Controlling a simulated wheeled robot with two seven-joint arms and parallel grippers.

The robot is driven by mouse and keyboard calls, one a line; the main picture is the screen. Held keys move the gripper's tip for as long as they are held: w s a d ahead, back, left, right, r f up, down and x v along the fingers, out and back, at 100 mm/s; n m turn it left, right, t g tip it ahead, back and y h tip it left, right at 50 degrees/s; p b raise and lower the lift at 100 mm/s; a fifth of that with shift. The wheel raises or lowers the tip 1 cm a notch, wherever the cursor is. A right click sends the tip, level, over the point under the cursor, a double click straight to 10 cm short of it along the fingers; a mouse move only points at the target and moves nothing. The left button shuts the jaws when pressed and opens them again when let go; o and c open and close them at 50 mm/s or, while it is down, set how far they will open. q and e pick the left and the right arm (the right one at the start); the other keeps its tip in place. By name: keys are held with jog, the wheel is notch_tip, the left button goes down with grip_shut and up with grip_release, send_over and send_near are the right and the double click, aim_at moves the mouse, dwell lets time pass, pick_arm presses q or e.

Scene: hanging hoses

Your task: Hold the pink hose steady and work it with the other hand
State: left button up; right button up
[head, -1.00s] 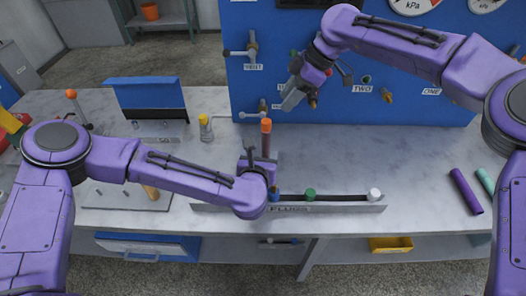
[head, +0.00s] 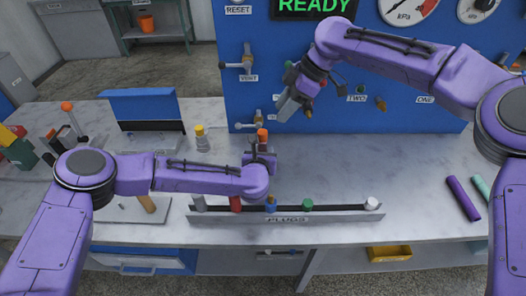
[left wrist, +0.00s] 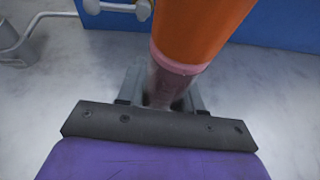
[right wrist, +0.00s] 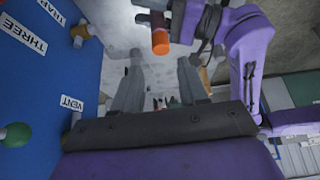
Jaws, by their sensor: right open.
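The pink hose shows best in the left wrist view (left wrist: 172,82), as a dull pink length under a wide orange end (left wrist: 200,30). In the head view its orange end (head: 262,135) stands upright just above my left gripper (head: 261,153). My left gripper's fingers (left wrist: 163,95) lie on both sides of the hose; I cannot tell whether they touch it. The lower hose is hidden. My right gripper (head: 290,106) is open and empty, in front of the blue panel, above and right of the orange end. In the right wrist view, the orange end (right wrist: 160,42) is beyond my right gripper's fingers (right wrist: 160,75).
A blue panel (head: 235,70) with valves and gauges stands behind. A plug rack (head: 350,213) with several coloured plugs lies along the front of the table. A purple tube (head: 463,198) and a teal tube (head: 480,187) lie at the right. The table's right middle is clear.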

jog(key=o, duration=0.3)
jog(key=shift+a+f, duration=0.1)
jog(key=shift+f, duration=0.05)
jog(key=n+h, duration=0.2)
send_over(261, 132)
jog(key=a, duration=0.1)
jog(key=shift+f, duration=0.45)
notch_tip(261, 132, up, 5)
jog(key=n+h, duration=0.4)
jog(key=n, duration=0.1)
jog(key=f, duration=0.8)
jog(key=d+f, duration=0.1)
jog(key=f, duration=0.3)
jog(key=c, duration=1.1)
